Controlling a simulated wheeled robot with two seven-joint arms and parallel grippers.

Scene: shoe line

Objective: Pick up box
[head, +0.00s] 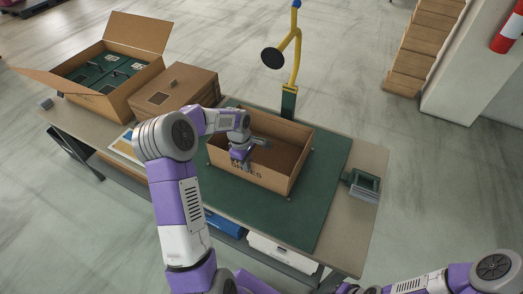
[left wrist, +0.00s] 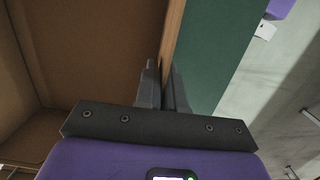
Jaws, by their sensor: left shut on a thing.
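The box (head: 272,182) is an open, empty brown cardboard box with dark lettering on its near wall. It rests on the green mat (head: 325,190) on the table. My left gripper (head: 238,163) is at the box's near wall, left of its middle. In the left wrist view my left gripper (left wrist: 164,88) has one finger inside the box (left wrist: 90,50) and one outside, shut on the wall's rim. The fingertips are partly hidden in the head view. My right arm shows at the bottom right, but its gripper is out of view.
A large open carton (head: 120,100) with green boxes inside stands at the back left, beside a closed brown carton (head: 175,88). A yellow stand (head: 297,60) rises behind the mat. Small green frames (head: 363,184) lie at the table's right edge.

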